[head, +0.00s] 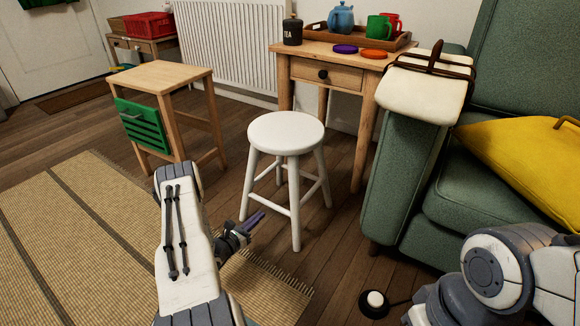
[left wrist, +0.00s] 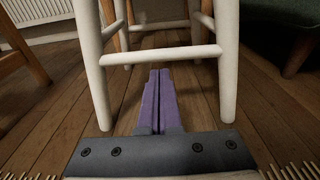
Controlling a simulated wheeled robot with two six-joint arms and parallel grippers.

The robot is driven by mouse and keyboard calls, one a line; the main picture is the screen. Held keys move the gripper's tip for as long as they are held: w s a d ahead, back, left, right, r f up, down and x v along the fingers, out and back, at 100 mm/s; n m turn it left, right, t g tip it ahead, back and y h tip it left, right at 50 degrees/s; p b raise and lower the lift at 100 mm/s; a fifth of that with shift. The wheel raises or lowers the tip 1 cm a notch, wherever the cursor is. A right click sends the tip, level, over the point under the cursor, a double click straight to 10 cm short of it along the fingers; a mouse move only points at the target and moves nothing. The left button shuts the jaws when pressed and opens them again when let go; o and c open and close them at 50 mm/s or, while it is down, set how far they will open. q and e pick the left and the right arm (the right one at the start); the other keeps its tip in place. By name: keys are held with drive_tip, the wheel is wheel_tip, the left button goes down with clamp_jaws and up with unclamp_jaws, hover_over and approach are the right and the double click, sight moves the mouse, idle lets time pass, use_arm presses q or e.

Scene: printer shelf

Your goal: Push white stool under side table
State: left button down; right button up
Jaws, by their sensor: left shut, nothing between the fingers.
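The white stool (head: 286,134) stands upright on the wood floor in front of the wooden side table (head: 331,72), with the table's legs behind it. Its legs and a crossbar (left wrist: 160,56) fill the left wrist view. My left gripper (head: 257,216) is low, just in front of the stool near its front legs. Its purple fingers (left wrist: 158,98) are together and empty, pointing between two stool legs below the crossbar. Whether they touch the stool, I cannot tell. My right arm shows at the lower right, but its gripper is not in view.
A green sofa (head: 404,190) stands close on the right of the table. A woven rug (head: 90,240) lies in front. A black floor switch (head: 375,301) lies near my right arm.

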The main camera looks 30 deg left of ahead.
use_arm(q)
drive_tip(key=w+b, duration=0.1)
drive_tip(key=w, duration=0.5)
drive_tip(key=shift+d, duration=0.3)
idle(0.4)
drive_tip(key=w+b, duration=0.2)
drive_tip(key=w, duration=0.5)
drive_tip(key=shift+d+b, duration=0.25)
drive_tip(key=shift+b, duration=0.15)
